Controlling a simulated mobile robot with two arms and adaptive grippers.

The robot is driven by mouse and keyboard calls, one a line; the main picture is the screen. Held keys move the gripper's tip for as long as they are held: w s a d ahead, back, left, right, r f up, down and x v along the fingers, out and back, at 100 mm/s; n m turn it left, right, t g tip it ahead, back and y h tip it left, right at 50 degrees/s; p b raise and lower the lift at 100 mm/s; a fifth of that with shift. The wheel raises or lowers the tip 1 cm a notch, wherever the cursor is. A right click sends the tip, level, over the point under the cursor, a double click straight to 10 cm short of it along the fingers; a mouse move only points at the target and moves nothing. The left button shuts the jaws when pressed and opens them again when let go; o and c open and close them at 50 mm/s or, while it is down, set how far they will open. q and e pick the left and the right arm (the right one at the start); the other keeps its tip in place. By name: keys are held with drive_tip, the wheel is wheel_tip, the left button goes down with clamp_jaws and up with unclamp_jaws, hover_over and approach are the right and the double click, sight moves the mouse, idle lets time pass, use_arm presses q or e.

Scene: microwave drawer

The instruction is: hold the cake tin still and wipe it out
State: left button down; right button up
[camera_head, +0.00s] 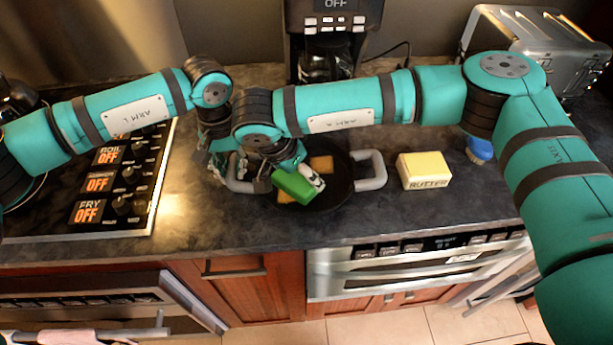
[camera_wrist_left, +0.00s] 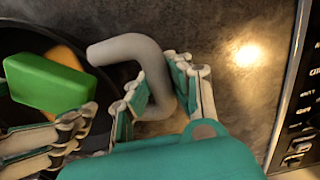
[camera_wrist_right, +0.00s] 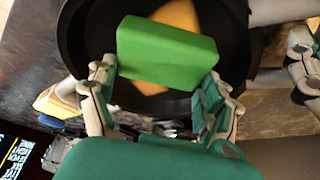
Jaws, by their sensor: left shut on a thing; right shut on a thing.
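The cake tin (camera_head: 341,188) is a round black pan with grey loop handles, flat on the counter; part of it also shows in the right wrist view (camera_wrist_right: 90,25). Flat orange patches (camera_head: 321,163) lie in it. My left gripper (camera_wrist_left: 160,88) is shut on the tin's left handle (camera_wrist_left: 125,46). My right gripper (camera_wrist_right: 158,80) is shut on a green sponge (camera_wrist_right: 165,52), which is over the tin's inside; the sponge is plain in the head view (camera_head: 293,187). Whether the sponge touches the tin's floor is hard to tell. My arms hide the tin's back left.
A yellow butter block (camera_head: 424,170) sits right of the tin's right handle (camera_head: 373,171). A blue object (camera_head: 479,150) is farther right. The coffee maker (camera_head: 331,40) and metal toaster (camera_head: 545,45) stand behind. The stove panel (camera_head: 115,185) is left. The counter in front is clear.

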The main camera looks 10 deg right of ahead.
drive_tip(key=shift+a, duration=0.7)
drive_tip(key=shift+s+d, duration=0.1)
drive_tip(key=shift+d, duration=1.25)
drive_tip(key=shift+a+f, duration=0.15)
drive_tip(key=shift+a, duration=1.15)
drive_tip(key=shift+w+d+r, duration=0.1)
drive_tip(key=shift+w+d, duration=0.4)
drive_tip(key=shift+d, duration=0.35)
drive_tip(key=shift+w+d+r, duration=0.1)
drive_tip(key=shift+w+d, duration=0.35)
drive_tip(key=shift+d, duration=0.35)
drive_tip(key=shift+w+d, duration=0.5)
drive_tip(key=shift+d, duration=0.35)
